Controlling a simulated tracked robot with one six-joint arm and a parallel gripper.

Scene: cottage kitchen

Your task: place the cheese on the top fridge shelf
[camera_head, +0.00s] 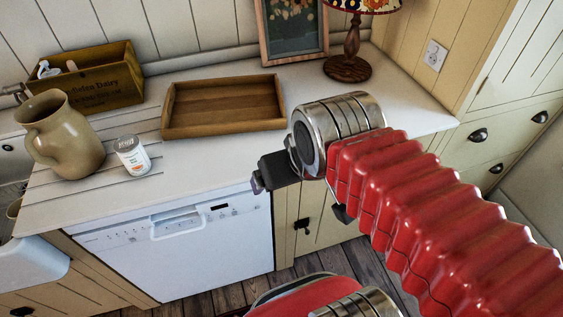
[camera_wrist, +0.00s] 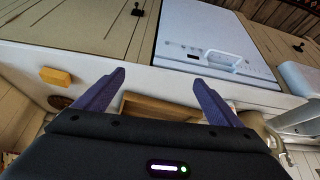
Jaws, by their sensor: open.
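A small yellow-orange block (camera_wrist: 56,76), which looks like the cheese, lies on the pale worktop in the wrist view. It is left of my gripper (camera_wrist: 159,77), near the round lamp base, and apart from the fingers. My gripper is open, its two dark purple fingers spread with nothing between them. In the head view my gripper (camera_head: 258,181) hangs over the worktop's front edge, partly hidden by my wrist. The cheese does not show in the head view. I cannot make out a fridge or its shelf in either view.
A wooden tray (camera_head: 224,107), a tan jug (camera_head: 64,136), a small white tub (camera_head: 132,155), a wooden crate (camera_head: 97,80) and a lamp (camera_head: 348,65) stand on the worktop. A picture frame (camera_head: 293,30) leans behind. A white dishwasher (camera_head: 175,245) sits below.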

